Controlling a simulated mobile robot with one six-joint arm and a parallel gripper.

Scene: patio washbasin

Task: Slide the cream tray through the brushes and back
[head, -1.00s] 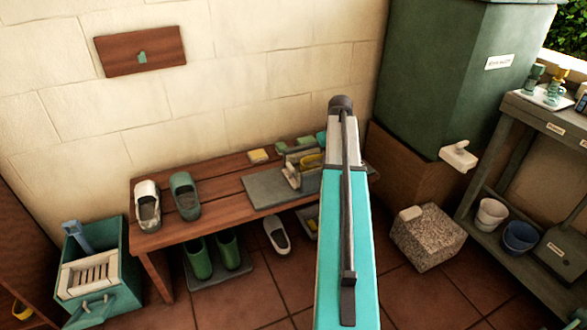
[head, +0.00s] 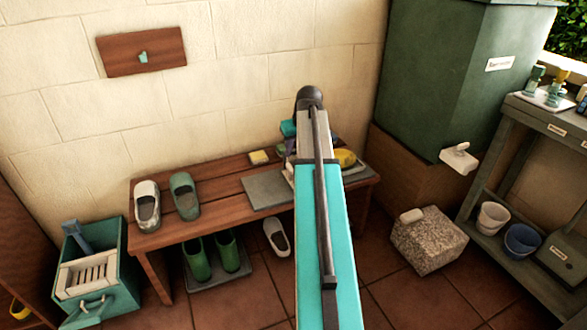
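My teal arm crosses the middle of the view and hides much of the right half of the bench. My gripper cannot be made out behind it. A yellow item (head: 345,157) shows just right of the arm, with a pale edge, perhaps of the cream tray (head: 352,169), below it. The brushes are mostly hidden behind the arm; I cannot tell whether the tray is between them. A grey mat (head: 262,190) lies on the bench, left of the arm.
The wooden bench (head: 222,190) bears a pale shoe (head: 147,205) and a green shoe (head: 185,196) at its left, and a yellow sponge (head: 259,157) behind the mat. A green cabinet (head: 430,80) and a speckled stone block (head: 428,243) stand to the right.

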